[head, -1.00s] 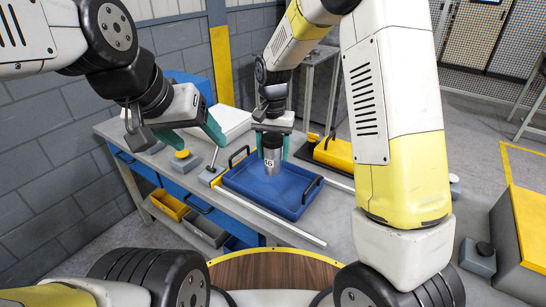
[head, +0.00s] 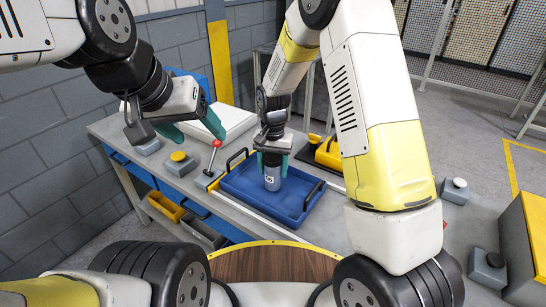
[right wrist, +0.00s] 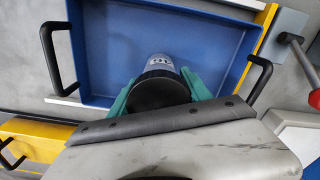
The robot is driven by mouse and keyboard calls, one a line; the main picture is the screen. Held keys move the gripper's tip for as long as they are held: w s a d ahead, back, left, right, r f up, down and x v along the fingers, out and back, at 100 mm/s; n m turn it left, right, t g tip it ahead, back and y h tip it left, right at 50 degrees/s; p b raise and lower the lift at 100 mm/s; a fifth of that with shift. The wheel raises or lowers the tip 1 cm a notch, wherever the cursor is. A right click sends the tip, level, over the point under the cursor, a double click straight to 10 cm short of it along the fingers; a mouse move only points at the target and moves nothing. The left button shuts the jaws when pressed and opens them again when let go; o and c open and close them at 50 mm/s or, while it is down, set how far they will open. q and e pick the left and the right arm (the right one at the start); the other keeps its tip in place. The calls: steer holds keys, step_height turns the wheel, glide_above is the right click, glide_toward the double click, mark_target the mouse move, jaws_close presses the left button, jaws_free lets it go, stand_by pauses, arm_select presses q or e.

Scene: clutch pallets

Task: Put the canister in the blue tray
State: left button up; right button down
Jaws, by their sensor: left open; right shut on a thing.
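The canister (head: 272,178) is a grey cylinder with a dark label, upright inside the walls of the blue tray (head: 312,205). My right gripper (head: 272,160) is shut on its upper part from above. In the right wrist view the canister (right wrist: 160,64) shows between the green fingers, with the blue tray (right wrist: 100,50) below and around it. I cannot tell for sure whether its base touches the tray floor. My left gripper (head: 190,138) is open and empty, above the left part of the bench, apart from the tray.
A yellow tray (head: 328,152) stands behind right. Black handles rise at the blue tray's ends.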

steer(key=shift+f, duration=0.5)
steer(key=shift+f, duration=0.15)
steer(key=shift+c, duration=2.4)
jaws_free()
step_height(320, 180, up, 12)
steer(key=shift+r, duration=0.1)
steer(key=s+d+r+t+y, duration=0.1)
steer(key=s+d+r, duration=0.35)
steer(key=r, duration=0.35)
steer(key=s+d+r+n+t, duration=0.1)
steer(key=s+d+r, duration=0.2)
steer(key=s, duration=0.3)
steer(key=s+d+r+n+t, duration=0.1)
steer(key=s+d+r+t, duration=0.1)
steer(key=s, duration=0.3)
steer(key=s+d+r+n+t+y, duration=0.1)
steer(key=s+d+r+t, duration=0.1)
steer(key=s, duration=0.4)
steer(key=d+r, duration=0.1)
steer(key=d, duration=0.1)
steer(key=shift+s+d+r, duration=0.3)
steer(key=shift+d, duration=0.1)
